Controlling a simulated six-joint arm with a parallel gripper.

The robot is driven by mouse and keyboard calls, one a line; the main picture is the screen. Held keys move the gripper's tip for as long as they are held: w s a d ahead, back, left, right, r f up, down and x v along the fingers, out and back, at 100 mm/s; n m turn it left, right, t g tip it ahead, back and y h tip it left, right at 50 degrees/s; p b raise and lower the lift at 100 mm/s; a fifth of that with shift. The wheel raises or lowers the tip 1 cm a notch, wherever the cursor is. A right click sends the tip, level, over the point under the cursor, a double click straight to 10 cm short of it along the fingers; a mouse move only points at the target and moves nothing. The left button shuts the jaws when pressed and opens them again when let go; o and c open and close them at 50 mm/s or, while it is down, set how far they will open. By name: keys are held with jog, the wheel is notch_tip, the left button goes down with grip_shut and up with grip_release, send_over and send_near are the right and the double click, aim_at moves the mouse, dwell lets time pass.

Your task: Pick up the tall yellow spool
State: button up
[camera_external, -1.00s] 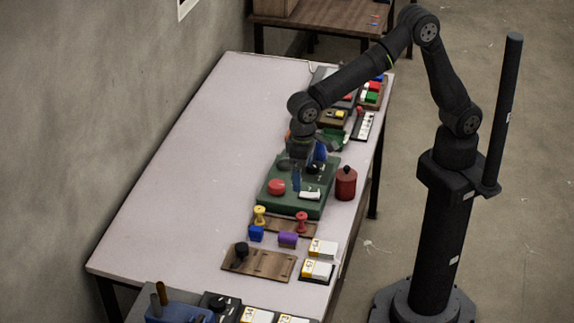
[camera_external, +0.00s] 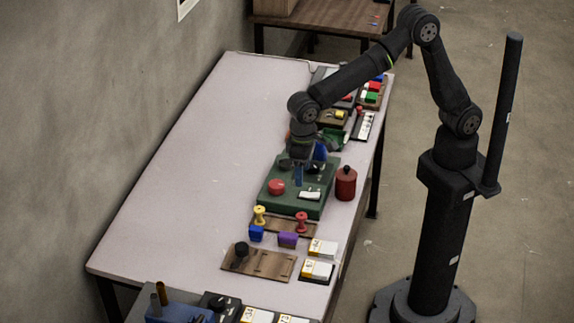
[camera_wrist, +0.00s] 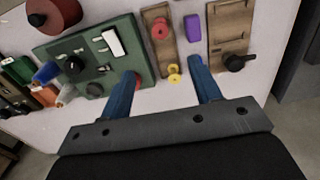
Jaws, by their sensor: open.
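The yellow spool (camera_external: 260,215) stands on a wooden strip (camera_external: 279,224), at its left end in the external view. In the wrist view the yellow spool (camera_wrist: 174,73) shows from above, between my two blue fingers in the picture. My gripper (camera_external: 308,164) is open and empty. It points down over the green board, behind the spool in the external view and apart from it. In the wrist view my gripper (camera_wrist: 162,66) has its fingers spread wide. A red spool (camera_external: 301,221) stands on the strip's other end.
The green board (camera_external: 297,207) carries a red button (camera_external: 276,187) and a white piece. A blue block (camera_external: 256,234) and a purple block (camera_external: 288,240) stand near the strip. A red canister (camera_external: 346,184) is at the right. The table's left side is clear.

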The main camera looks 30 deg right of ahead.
jog(key=n, duration=1)
send_over(259, 209)
jog(key=f, duration=1.2)
jog(key=shift+w+d+f, duration=0.15)
jog(key=shift+d+f, duration=0.05)
jog(key=shift+f, duration=0.1)
jog(key=f, duration=0.5)
jog(key=shift+a+f, duration=0.1)
jog(key=shift+a, duration=0.15)
jog(key=c, duration=1.1)
